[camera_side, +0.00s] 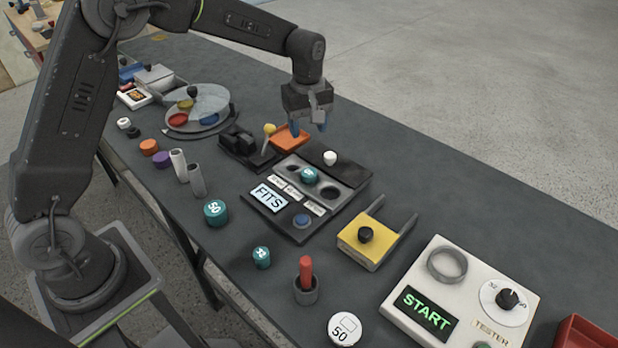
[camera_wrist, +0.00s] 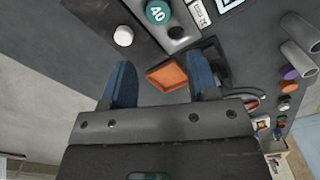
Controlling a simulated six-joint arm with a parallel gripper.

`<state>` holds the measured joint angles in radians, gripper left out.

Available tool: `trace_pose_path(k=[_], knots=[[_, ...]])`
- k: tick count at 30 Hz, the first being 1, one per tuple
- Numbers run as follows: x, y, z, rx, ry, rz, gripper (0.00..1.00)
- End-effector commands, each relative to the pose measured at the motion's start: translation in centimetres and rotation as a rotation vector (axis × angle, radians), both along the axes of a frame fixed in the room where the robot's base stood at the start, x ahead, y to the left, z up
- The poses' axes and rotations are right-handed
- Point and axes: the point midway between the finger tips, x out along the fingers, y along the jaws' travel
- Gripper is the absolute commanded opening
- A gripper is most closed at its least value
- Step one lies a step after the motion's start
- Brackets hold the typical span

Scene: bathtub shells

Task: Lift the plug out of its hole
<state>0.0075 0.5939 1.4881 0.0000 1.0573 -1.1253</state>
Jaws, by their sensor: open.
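A white knob (camera_side: 330,158) stands near the plug; an empty hole (camera_side: 329,193) is beside it. A lever with a yellow ball (camera_side: 269,129) is left of the tray. Other teal plugs (camera_side: 215,212) and a yellow block (camera_side: 362,245) stand nearer the front.

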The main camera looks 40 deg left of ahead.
Motion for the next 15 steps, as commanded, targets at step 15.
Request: trace_pose_path(k=[15], knots=[[0.1, 0.0, -8.1, 0.000, 0.004, 0.005, 0.54]])
